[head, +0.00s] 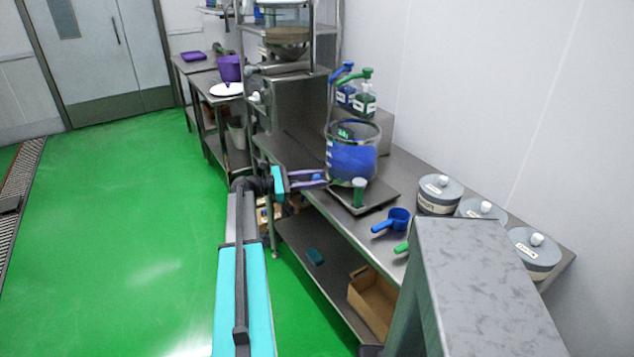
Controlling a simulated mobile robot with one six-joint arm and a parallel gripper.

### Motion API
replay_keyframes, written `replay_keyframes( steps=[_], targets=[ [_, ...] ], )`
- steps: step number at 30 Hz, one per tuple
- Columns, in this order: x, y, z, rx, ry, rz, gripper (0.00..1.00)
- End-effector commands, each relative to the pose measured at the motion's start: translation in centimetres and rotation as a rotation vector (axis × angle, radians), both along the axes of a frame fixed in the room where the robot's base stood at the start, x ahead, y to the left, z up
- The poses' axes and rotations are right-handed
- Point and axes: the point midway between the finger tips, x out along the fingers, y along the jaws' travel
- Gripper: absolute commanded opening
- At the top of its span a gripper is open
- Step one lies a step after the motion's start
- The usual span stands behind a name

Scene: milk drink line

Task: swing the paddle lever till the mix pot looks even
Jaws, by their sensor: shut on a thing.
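The mix pot (352,158) is a clear, round vessel on the steel bench, filled with blue. Its front and left side carry pale markings, and its upper part looks clear; I cannot judge how even the mix is. My gripper (320,181) is at the pot's lower left, with purple fingers shut on a small blue piece that I take to be the paddle lever (317,177). The fingers hide most of it, and I cannot see where it joins the pot. The paddle inside cannot be made out.
Green and blue pump bottles (364,99) stand behind. A blue scoop (397,219) and lidded grey canisters (439,193) are to the right. Green floor (120,210) at left is open.

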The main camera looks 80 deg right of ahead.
Motion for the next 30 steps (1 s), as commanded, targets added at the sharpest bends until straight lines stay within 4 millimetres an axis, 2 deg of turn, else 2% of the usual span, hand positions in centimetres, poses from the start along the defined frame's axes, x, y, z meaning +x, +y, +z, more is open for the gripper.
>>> replay_keyframes(
  steps=[17, 30],
  targets=[
    [0.5, -2.3, 0.2, -0.001, 0.001, 0.003, 0.00],
    [1.6, -5.6, 0.2, -0.001, 0.001, 0.001, 0.00]
  ],
)
